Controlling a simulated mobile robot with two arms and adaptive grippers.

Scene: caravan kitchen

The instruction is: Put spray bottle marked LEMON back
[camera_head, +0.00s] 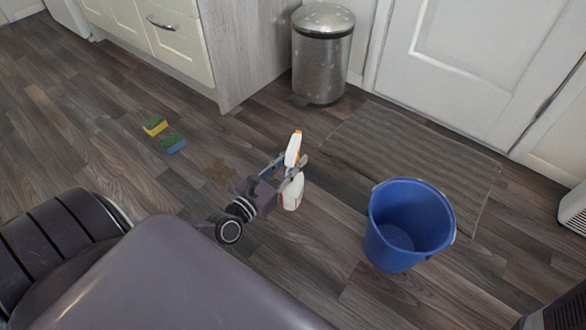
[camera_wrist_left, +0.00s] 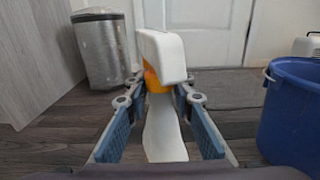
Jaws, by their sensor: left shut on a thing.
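A white spray bottle (camera_head: 292,192) with an orange and white spray head is between the fingers of my left gripper (camera_head: 290,172), low over the floor in the head view. In the left wrist view the bottle (camera_wrist_left: 163,137) stands roughly upright between the blue finger pads of the gripper (camera_wrist_left: 158,105), its white head (camera_wrist_left: 162,55) toward the top. The gripper is shut on it. I cannot read any marking on the bottle. I cannot tell whether its base touches the floor. My right gripper does not show.
A blue bucket (camera_head: 408,222) stands to the right of the bottle, beside a grey mat (camera_head: 410,150) before the door. A metal bin (camera_head: 321,55) stands by the cabinet (camera_head: 237,45). Two sponges, one yellow-green (camera_head: 155,125) and one blue-green (camera_head: 172,144), lie on the floor at left, near a brownish stain (camera_head: 218,172).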

